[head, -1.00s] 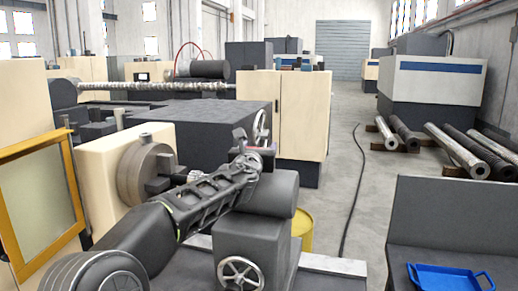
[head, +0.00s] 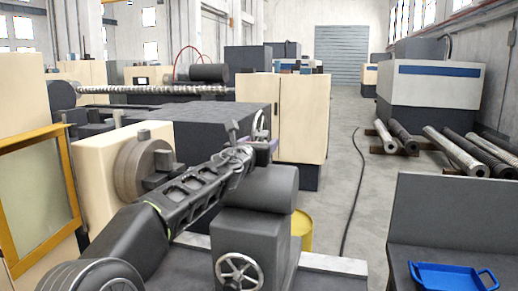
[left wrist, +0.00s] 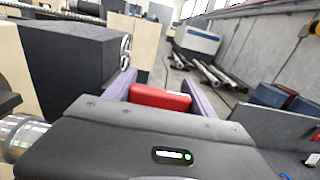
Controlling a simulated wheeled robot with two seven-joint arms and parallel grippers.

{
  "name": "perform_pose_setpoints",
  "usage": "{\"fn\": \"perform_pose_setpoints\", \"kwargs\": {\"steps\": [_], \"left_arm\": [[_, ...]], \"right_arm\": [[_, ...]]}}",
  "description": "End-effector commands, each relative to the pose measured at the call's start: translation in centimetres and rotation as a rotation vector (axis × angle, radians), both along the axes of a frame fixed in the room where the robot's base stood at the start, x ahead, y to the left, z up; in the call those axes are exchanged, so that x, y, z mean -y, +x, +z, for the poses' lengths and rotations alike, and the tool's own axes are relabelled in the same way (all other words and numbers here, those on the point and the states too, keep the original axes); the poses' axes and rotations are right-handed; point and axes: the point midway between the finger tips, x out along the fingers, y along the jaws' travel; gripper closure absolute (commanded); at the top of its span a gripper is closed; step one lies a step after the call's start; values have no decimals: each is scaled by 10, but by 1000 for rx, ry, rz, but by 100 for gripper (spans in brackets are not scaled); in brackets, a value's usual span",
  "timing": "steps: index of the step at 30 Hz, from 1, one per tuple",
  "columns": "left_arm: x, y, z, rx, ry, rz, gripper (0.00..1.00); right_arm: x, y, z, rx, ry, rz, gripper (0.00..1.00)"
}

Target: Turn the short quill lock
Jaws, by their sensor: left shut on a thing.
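The tailstock, a dark grey block with a thick horizontal barrel (head: 268,190) on top and a spoked handwheel (head: 238,270) at its front, stands below my left gripper. My left gripper (head: 262,148) is above and behind the barrel in the head view, with one purple finger showing. In the left wrist view a red piece (left wrist: 160,98), which I take to be the short quill lock's handle, lies between the two purple fingers (left wrist: 163,93), which are shut on it. The rest of the lock is hidden by my arm. My right gripper is not in view.
A grey chuck (head: 145,170) on a cream headstock is left of my arm. A cream cabinet (head: 285,115) stands behind. A yellow drum (head: 302,230) is right of the tailstock. A blue tray (head: 453,278) is at the lower right.

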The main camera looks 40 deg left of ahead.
Motion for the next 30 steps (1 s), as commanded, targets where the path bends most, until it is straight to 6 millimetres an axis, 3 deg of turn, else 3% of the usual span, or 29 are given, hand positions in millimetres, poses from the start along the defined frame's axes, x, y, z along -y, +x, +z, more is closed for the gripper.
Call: {"fn": "perform_pose_setpoints", "kwargs": {"steps": [3, 4, 11, 22, 30], "left_arm": [[1, 0, 0, -2, 0, -1, 77], [1, 0, 0, -2, 0, -1, 35], [1, 0, 0, -1, 1, -1, 16], [2, -4, 0, 0, 1, 0, 15], [14, -39, -1, 1, 1, 0, 15]], "right_arm": [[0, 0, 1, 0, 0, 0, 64], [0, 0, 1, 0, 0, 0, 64], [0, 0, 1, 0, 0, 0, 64], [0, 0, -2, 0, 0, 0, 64], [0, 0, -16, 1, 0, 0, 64]]}}
